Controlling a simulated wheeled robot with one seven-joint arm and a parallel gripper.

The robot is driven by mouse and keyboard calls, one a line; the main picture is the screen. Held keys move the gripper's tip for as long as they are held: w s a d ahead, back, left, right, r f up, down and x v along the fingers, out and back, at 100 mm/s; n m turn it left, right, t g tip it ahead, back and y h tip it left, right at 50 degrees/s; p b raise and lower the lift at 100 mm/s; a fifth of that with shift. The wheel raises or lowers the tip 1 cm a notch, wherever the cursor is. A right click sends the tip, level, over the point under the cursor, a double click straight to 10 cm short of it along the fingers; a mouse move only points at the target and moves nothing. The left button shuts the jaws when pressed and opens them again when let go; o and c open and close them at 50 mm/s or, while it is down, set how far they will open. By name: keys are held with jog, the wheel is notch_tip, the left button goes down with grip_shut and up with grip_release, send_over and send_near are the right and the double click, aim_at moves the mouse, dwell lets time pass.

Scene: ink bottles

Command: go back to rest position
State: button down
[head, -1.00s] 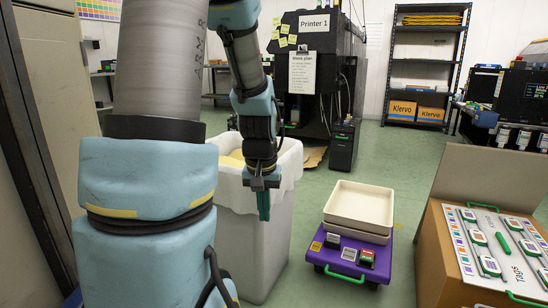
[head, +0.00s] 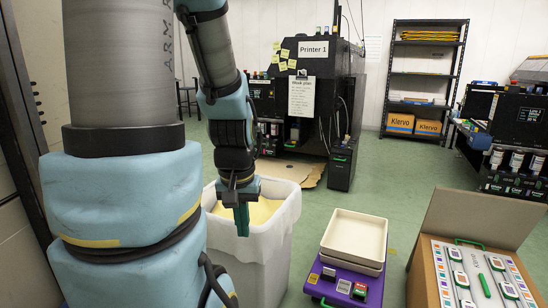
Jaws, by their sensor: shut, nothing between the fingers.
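My gripper (head: 241,219) hangs at the end of my arm in the head view, pointing down. Its green fingers are together with nothing between them. The lower part of my arm and the column cover the left of the view.
The bin holds yellowish material (head: 262,211). A purple cart (head: 330,289) with cream trays (head: 354,236) stands right of it. An open cardboard box (head: 418,262) with a tag board (head: 475,275) is at the right.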

notch_tip(320, 180, up, 20)
jog(key=p, duration=1.7)
jog(key=shift+p, duration=0.4)
jog(key=shift+r, duration=0.1)
